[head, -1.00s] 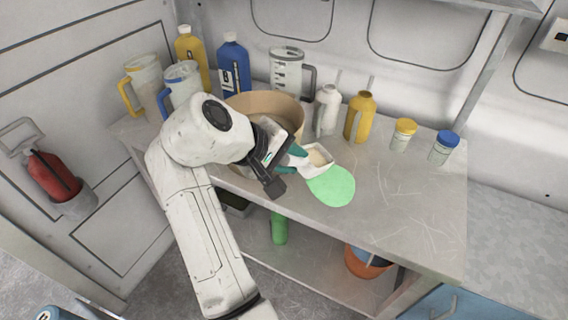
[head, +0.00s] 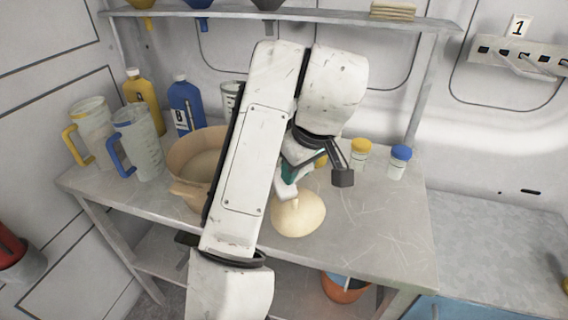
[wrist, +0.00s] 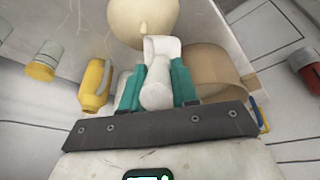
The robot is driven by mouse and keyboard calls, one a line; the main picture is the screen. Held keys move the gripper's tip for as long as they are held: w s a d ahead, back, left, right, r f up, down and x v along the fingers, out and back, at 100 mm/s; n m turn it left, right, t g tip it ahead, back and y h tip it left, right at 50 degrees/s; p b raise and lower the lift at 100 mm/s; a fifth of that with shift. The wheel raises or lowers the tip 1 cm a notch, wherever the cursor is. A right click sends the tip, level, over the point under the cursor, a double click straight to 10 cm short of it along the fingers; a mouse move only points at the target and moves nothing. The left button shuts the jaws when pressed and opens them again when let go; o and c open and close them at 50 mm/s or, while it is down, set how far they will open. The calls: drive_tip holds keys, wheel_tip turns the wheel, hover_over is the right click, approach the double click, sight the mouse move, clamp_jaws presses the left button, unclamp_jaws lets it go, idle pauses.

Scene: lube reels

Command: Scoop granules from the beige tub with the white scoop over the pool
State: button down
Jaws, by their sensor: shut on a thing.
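My gripper (wrist: 158,72) has teal fingers shut on the handle of the white scoop (wrist: 161,47). No green of the pool shows. The beige tub (head: 181,186) stands left of the patch, partly hidden by my arm, with pale granules inside. Its wall shows in the wrist view (wrist: 215,72). The scoop's contents cannot be made out.
Two clear jugs (head: 137,145), a yellow bottle (head: 143,100) and a blue bottle (head: 186,107) stand left of and behind the tub. Yellow-lidded (head: 360,155) and blue-lidded (head: 398,162) jars stand at the right. The bench's right front is clear. A shelf (head: 330,17) runs above.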

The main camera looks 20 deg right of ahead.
drive_tip(key=d+f+m+t+y+p, duration=0.1)
drive_tip(key=d+f+m+y+p, duration=0.1)
drive_tip(key=d+y+p, duration=0.8)
drive_tip(key=shift+d+f+p, duration=0.15)
drive_tip(key=shift+d+p, duration=0.6)
drive_tip(key=shift+p, duration=0.9)
drive_tip(key=shift+s, duration=0.1)
drive_tip(key=shift+d, duration=0.1)
idle(0.5)
idle(1.1)
